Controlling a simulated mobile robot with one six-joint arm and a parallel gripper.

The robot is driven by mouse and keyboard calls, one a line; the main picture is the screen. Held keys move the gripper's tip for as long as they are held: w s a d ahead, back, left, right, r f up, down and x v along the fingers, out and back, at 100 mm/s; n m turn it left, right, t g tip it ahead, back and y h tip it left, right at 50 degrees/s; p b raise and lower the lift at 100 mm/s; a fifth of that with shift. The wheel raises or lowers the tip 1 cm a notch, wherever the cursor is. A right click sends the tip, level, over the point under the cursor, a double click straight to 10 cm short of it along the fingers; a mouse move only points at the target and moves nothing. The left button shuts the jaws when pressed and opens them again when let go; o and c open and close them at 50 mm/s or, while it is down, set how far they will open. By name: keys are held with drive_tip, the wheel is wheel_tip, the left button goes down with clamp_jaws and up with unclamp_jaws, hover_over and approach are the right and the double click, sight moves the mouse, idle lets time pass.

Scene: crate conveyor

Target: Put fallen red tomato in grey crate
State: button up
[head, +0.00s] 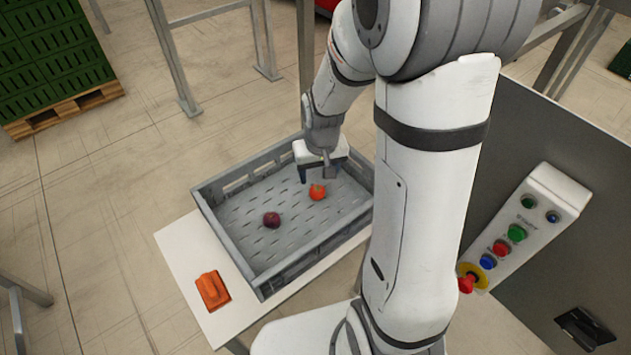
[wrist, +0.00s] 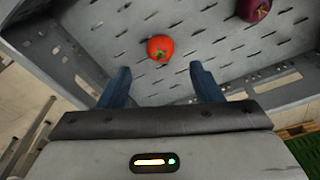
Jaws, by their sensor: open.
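The red tomato (head: 317,191) lies on the slotted floor of the grey crate (head: 232,254), towards its back right. It also shows in the wrist view (wrist: 160,48), ahead of the fingertips and apart from them. My gripper (head: 318,172) is over the crate, close to the tomato. In the wrist view its two blue-grey fingers (wrist: 160,76) are spread with nothing between them. A dark purple round item (head: 271,220) lies in the crate to the left of the tomato; it also shows in the wrist view (wrist: 254,10).
The crate stands on a white table (head: 188,253). An orange object (head: 212,290) lies on the table beside the crate. A control box (head: 525,225) with several buttons is at the right. Green crates on a pallet (head: 62,112) stand at the back left.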

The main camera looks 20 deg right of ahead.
drive_tip(key=s+r, duration=1.4)
drive_tip(key=shift+a+t+p, duration=0.3)
